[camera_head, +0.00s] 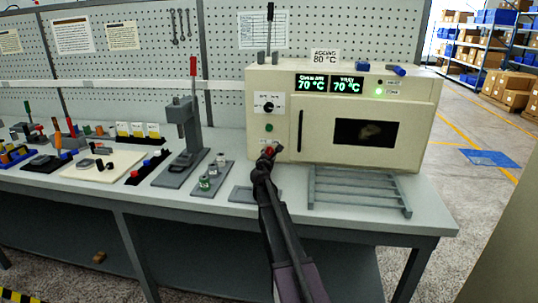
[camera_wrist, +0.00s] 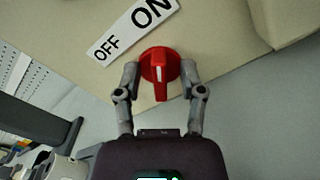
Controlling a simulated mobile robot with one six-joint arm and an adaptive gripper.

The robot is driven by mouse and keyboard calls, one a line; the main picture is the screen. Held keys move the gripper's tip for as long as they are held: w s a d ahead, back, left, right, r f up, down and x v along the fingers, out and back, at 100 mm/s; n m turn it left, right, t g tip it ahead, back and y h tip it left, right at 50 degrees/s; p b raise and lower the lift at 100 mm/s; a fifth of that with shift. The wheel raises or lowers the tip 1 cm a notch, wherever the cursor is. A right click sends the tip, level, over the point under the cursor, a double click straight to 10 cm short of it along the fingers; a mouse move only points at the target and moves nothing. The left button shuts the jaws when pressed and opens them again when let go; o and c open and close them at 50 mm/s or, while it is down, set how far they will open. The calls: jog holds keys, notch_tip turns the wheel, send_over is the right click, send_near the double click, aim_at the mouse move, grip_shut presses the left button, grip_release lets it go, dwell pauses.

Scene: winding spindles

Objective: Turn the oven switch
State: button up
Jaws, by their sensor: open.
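The oven (camera_head: 415,120) is a cream box at the right end of the bench. Its switch is a red rotary knob (camera_wrist: 160,68) with a white pointer line, low on the left of the oven front. A label (camera_wrist: 130,28) beside it reads OFF and ON. My gripper (camera_wrist: 160,72) has its two fingers on either side of the knob, apart from each other; whether they touch it I cannot tell. In the head view my gripper (camera_head: 270,152) is at the oven's lower left and covers most of the knob.
A grey rack (camera_head: 360,190) stands on the bench in front of the oven. A lever press (camera_head: 185,135) and a small tray with cylinders (camera_head: 212,178) are to the left. The oven displays (camera_head: 328,84) show 70 °C, and a green light is lit.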

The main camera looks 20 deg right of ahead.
grip_shut()
jog(key=shift+n, duration=0.4)
jog(key=n, duration=0.6)
jog(key=shift+w+a, duration=0.1)
jog(key=shift+a, duration=0.05)
jog(key=n, duration=0.3)
jog(key=shift+a+n, duration=0.1)
jog(key=shift+n, duration=0.2)
jog(key=shift+w+n, duration=0.1)
jog(key=shift+n, duration=1.6)
